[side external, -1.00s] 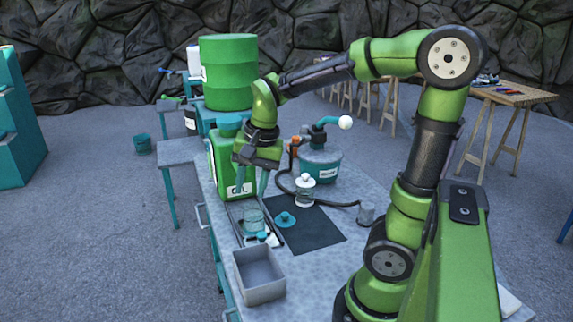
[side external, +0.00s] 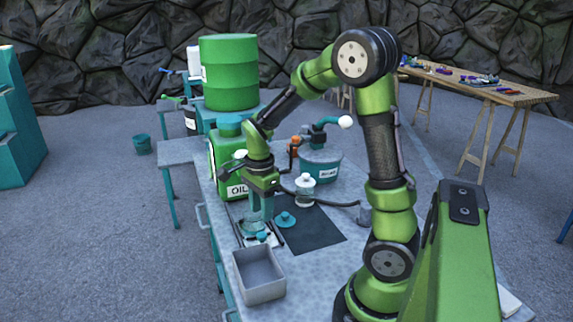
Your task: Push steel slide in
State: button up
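I cannot make out a steel slide or a cable reel in this view. My gripper (side external: 260,212) points down over the left side of the workbench, in front of the green oil can. Its fingers are at a small teal, glassy jar (side external: 258,228) and partly cover it. I cannot tell whether they touch it or how far apart they are. Thin dark bars and a small white piece with teal parts (side external: 262,239) lie beside and in front of the jar, too small to identify.
The oil can (side external: 222,170) stands behind my gripper. An open grey box (side external: 260,291) sits in front. To the right are a teal lid (side external: 286,219), a white-topped jar (side external: 305,190), a dark mat (side external: 315,236) with bare space, and a teal pot (side external: 322,168) with a hose.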

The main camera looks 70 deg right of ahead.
aim_at(263, 234)
notch_tip(263, 234, down, 7)
dwell(0.3)
grip_shut()
